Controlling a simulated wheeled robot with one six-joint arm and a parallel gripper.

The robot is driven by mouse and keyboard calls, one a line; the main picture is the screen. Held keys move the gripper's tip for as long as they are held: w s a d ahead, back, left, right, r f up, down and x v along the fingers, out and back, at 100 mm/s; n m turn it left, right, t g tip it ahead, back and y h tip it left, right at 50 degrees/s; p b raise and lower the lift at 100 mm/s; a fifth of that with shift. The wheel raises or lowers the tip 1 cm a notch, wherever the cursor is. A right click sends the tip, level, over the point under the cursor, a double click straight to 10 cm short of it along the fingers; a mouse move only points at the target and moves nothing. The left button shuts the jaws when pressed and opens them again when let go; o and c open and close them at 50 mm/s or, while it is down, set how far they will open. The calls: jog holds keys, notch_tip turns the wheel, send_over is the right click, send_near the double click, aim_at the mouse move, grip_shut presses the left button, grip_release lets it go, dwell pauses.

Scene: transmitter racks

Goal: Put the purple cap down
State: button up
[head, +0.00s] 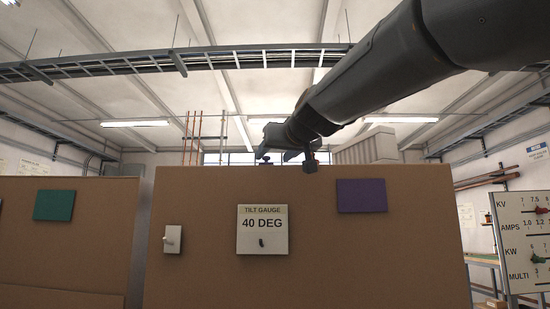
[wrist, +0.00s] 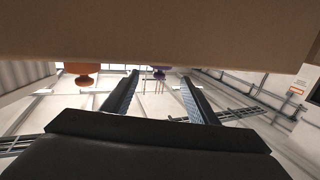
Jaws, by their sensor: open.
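The purple cap (wrist: 160,70) is small and dark in the wrist view, against the edge of a tan board. It appears between the tips of my gripper (wrist: 159,77), with a gap to each finger. The fingers are apart and touch nothing that I can see. I cannot tell whether the cap lies between the tips or beyond them. In the head view my gripper (head: 280,152) is at the top edge of the tan cabinet (head: 200,275). The cap cannot be made out clearly there.
An orange knob-like piece (wrist: 82,72) is left of the fingers in the wrist view. The cabinet front carries a purple panel (head: 361,195), a 40 DEG tilt gauge (head: 263,229) and a switch (head: 172,239). A teal panel (head: 54,205) is on the left cabinet. A cable tray (head: 120,66) runs overhead.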

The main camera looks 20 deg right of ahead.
jog(key=shift+s, duration=1.1)
jog(key=b, duration=0.2)
jog(key=shift+w+f+b, duration=0.1)
jog(key=shift+w+b, duration=0.2)
jog(key=b, duration=0.3)
jog(key=shift+s+a+b, duration=0.1)
jog(key=shift+s+b, duration=0.2)
jog(key=shift+s, duration=0.05)
jog(key=shift+s+b, duration=0.15)
jog(key=shift+b, duration=0.3)
jog(key=shift+s+b, duration=0.2)
jog(key=shift+b, duration=0.7)
jog(key=shift+s+b, duration=0.35)
jog(key=shift+b, duration=0.75)
jog(key=shift+s, duration=0.1)
jog(key=shift+s+d+r+b, duration=0.1)
jog(key=shift+d+r+b, duration=0.1)
jog(key=shift+b, duration=0.15)
